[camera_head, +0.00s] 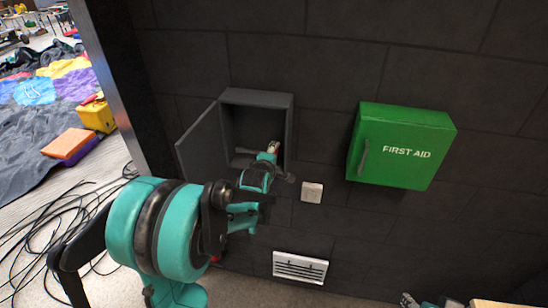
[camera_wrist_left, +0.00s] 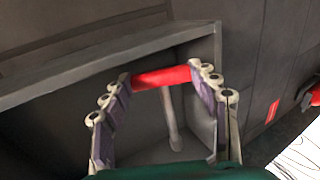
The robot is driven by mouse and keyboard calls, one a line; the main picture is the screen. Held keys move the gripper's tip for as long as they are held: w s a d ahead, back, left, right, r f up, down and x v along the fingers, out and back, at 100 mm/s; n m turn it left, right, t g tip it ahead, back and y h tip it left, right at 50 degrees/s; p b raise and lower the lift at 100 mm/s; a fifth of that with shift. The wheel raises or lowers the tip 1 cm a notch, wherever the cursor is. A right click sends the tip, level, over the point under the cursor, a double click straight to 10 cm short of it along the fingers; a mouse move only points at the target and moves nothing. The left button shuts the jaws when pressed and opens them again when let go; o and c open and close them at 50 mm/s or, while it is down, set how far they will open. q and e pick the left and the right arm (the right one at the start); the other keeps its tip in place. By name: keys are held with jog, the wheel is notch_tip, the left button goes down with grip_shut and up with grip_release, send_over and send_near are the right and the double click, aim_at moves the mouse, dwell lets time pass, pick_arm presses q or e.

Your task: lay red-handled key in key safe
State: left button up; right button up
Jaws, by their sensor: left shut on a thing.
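The key safe (camera_head: 258,97) is a dark grey box on the wall, its door (camera_head: 203,140) swung open to the left. My left gripper (camera_head: 272,148) is at the safe's opening. In the left wrist view, the left gripper (camera_wrist_left: 160,78) is shut on the red handle of the red-handled key (camera_wrist_left: 158,77), with a finger at each end. The key's grey shaft (camera_wrist_left: 173,125) points away from the handle, against the safe's grey interior. The key is hardly visible in the head view. My right gripper (camera_head: 410,299) is partly visible at the bottom edge; its jaws are unclear.
A green first aid box (camera_head: 402,145) hangs on the wall to the right. A small pale switch plate (camera_head: 312,192) and a white vent (camera_head: 300,267) are below. Cables (camera_head: 50,215) lie on the floor at left. A red thing (camera_wrist_left: 315,95) shows at the wrist view's right edge.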

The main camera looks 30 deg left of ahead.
dwell(0.3)
pick_arm(q)
jog(key=o, duration=1.3)
jog(key=v, duration=1.2)
